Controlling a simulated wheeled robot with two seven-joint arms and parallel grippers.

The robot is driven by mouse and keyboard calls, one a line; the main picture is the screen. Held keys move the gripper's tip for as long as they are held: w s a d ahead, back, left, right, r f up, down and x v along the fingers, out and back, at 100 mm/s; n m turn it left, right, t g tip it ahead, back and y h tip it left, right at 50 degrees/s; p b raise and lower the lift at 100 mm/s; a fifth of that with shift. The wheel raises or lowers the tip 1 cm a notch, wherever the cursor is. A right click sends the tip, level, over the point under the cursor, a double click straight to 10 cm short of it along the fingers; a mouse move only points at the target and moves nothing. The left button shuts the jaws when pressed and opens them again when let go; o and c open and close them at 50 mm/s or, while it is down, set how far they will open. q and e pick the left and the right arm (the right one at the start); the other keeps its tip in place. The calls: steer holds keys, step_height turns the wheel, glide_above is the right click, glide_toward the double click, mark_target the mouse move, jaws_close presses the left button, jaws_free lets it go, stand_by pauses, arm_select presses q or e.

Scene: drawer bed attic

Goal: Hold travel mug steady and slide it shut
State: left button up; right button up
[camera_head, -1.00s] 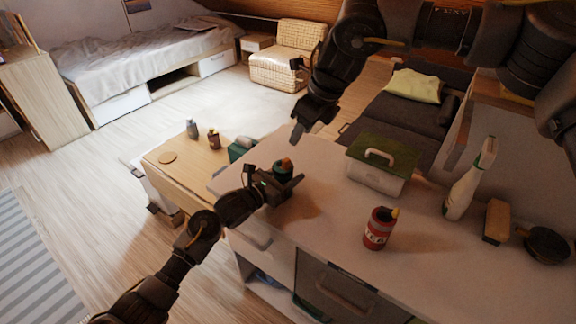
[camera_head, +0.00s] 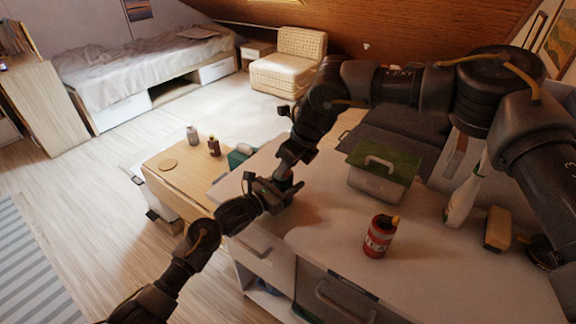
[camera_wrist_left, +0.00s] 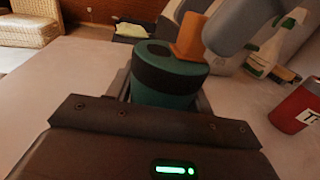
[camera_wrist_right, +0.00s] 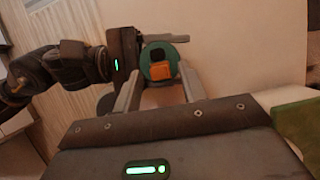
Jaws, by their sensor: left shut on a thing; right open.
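The travel mug is a teal cup (camera_wrist_left: 165,88) with a dark band and an orange slider (camera_wrist_left: 188,35) on its lid. In the right wrist view the lid (camera_wrist_right: 146,66) shows from above, with the orange slider (camera_wrist_right: 161,72) beside a black part. My left gripper (camera_head: 277,190) is shut around the mug's body, which stands upright on the counter. My right gripper (camera_wrist_right: 160,85) is open above the lid, one finger close to the orange slider; contact is unclear. In the head view the grippers mostly hide the mug.
A green-lidded box (camera_head: 382,172) and a red can (camera_head: 379,236) stand right of the mug on the white counter (camera_head: 330,215). A spray bottle (camera_head: 462,195) and a yellowish block (camera_head: 497,230) are farther right. A lower wooden table (camera_head: 185,172) holds two small bottles.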

steer(key=shift+w+a+f, duration=0.1)
steer(key=shift+a+f, duration=0.05)
steer(key=shift+f, duration=0.2)
steer(key=shift+c, duration=0.3)
jaws_close()
steer(key=shift+w+a, duration=0.85)
steer(key=shift+a, duration=0.2)
steer(key=shift+r, duration=0.1)
arm_select(q)
steer(key=shift+d, duration=0.1)
arm_select(e)
steer(key=shift+o, duration=0.3)
jaws_free()
steer(key=shift+d, duration=0.1)
